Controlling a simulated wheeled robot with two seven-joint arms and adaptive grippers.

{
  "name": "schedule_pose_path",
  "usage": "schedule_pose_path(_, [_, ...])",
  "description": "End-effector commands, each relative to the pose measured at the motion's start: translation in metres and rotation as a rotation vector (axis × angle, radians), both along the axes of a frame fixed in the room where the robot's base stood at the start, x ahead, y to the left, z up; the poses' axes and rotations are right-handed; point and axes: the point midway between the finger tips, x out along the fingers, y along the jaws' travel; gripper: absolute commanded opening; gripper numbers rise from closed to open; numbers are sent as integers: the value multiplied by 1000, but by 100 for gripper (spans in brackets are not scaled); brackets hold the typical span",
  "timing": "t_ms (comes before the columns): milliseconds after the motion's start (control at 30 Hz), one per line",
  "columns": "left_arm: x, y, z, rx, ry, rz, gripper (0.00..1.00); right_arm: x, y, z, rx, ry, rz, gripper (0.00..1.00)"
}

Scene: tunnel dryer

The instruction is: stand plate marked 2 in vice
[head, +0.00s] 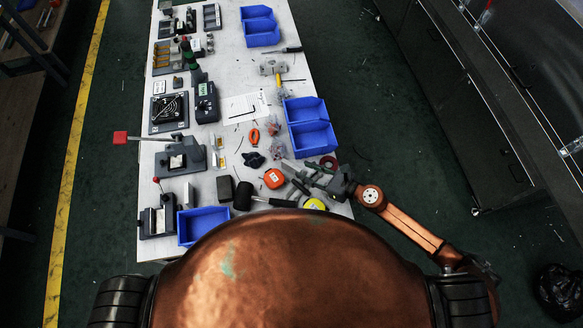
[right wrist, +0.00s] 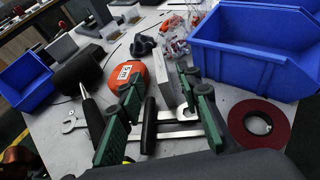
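My right gripper (head: 304,178) is over the near right part of the bench. In the right wrist view its green-padded fingers (right wrist: 160,108) are apart, with no object clearly clamped between them. A grey flat piece (right wrist: 161,84) shows beyond and between the fingertips; I can read no 2 on it, so I cannot tell if it is the plate. A dark grey device (head: 181,157) with a pale block and a red-ended lever stands at the bench's left edge. It may be the vice, but I cannot be sure. My left gripper is out of view.
Another blue bin (head: 203,226) is near left. The bench is crowded.

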Motion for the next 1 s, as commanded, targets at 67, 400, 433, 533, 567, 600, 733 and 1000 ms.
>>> schedule_pose_path(67, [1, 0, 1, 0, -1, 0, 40, -1, 6, -4, -23, -15, 29, 32])
schedule_pose_path(400, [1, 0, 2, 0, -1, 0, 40, 22, 35, -21, -21, -14, 27, 32])
schedule_pose_path(433, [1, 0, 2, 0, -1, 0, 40, 24, 38, -23, -21, -13, 27, 32])
schedule_pose_path(533, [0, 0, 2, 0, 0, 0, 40, 33, 48, -29, -22, -14, 26, 32])
schedule_pose_path(567, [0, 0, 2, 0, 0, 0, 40, 34, 51, -30, -22, -14, 26, 32])
schedule_pose_path(600, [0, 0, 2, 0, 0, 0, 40, 36, 54, -31, -21, -14, 26, 32])
schedule_pose_path(733, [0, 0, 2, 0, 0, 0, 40, 39, 57, -34, -23, -14, 25, 32])
schedule_pose_path(1000, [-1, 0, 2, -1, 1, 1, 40, 39, 57, -34, -22, -13, 25, 26])
